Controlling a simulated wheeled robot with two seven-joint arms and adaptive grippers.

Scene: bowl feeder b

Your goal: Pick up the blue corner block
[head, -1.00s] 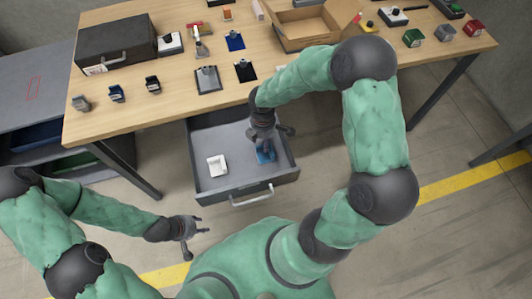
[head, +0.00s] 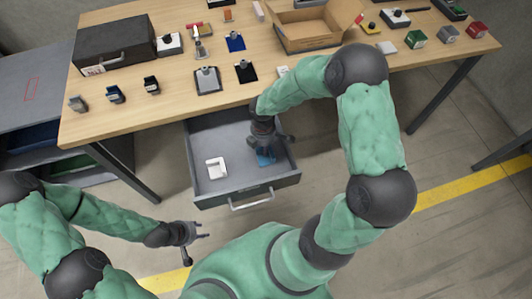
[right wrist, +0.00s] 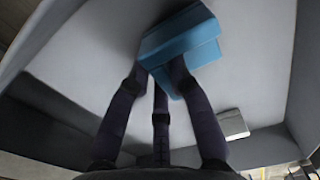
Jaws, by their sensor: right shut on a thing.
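The blue corner block (head: 266,160) is inside the open grey drawer (head: 200,140), near its right side. My right gripper (head: 265,147) reaches down into the drawer and is shut on the blue corner block. In the right wrist view the block (right wrist: 190,37) sits at the fingertips, tilted, with one finger overlapping it. The head view does not show clearly whether the block touches the drawer floor. My left gripper (head: 196,243) is apart from the drawer, low at the left, with its fingers spread and empty.
A white block (head: 216,168) lies in the drawer's left part and shows in the right wrist view (right wrist: 231,124). The drawer walls surround my right gripper closely. The wooden table (head: 150,105) above holds a black case (head: 113,42), an open cardboard box (head: 310,30) and several small items.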

